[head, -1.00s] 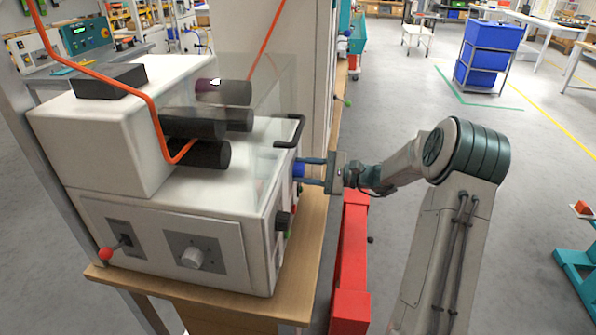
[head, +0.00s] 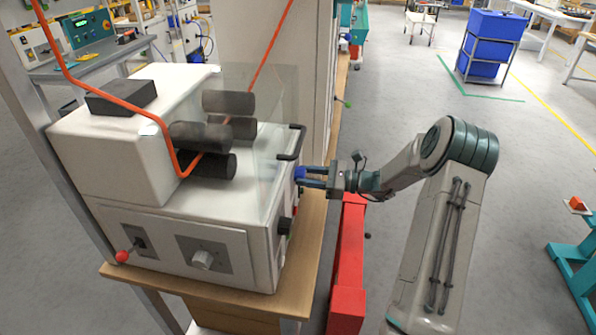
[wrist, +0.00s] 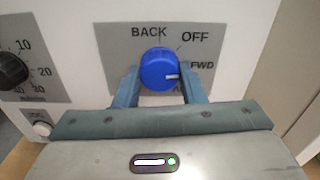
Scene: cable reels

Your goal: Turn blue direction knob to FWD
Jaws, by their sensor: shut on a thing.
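The blue direction knob (wrist: 158,68) is on a grey label plate (wrist: 120,45) on the machine's side. The plate reads BACK, OFF and FWD clockwise from upper left; lower lettering is partly hidden by a finger. The knob's white mark points right, towards the FWD side. My gripper (wrist: 159,82) is shut on the knob, one finger on each side. In the head view, my gripper (head: 306,177) reaches the machine's right side from the right, and only a bit of the blue knob (head: 299,175) shows.
A black dial (wrist: 12,70) and a pale button (wrist: 42,129) are left of the knob. A black handle (head: 293,142) on the clear guard (head: 268,150) is just above my gripper. A red post (head: 350,270) stands below it.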

